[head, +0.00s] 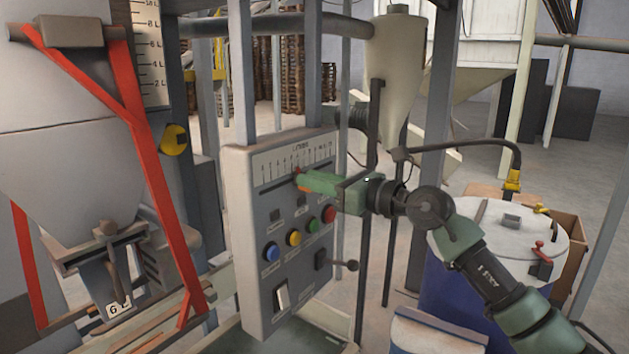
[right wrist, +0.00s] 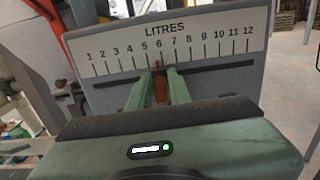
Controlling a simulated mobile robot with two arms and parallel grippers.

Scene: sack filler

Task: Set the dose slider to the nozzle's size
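The dose slider is an orange-red knob with a pointer (right wrist: 160,88) in a dark slot under the LITRES scale (right wrist: 165,45). Its pointer stands at about the 6 mark. In the head view the slider (head: 297,173) is partly hidden by my right gripper (head: 302,181). The green fingers of my right gripper (right wrist: 160,90) lie on both sides of the knob and appear closed on it. The nozzle (head: 105,283) under the hopper at the left carries a white label (head: 119,310) that looks like a 6, small and hard to read. My left gripper is not in view.
The grey control panel (head: 246,250) has blue, yellow, green and red buttons (head: 293,238), a white switch (head: 281,295) and a black-knobbed lever (head: 350,265) below the slot. Red struts (head: 150,165) stand left of it. A blue drum with a white lid (head: 480,232) stands at the right.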

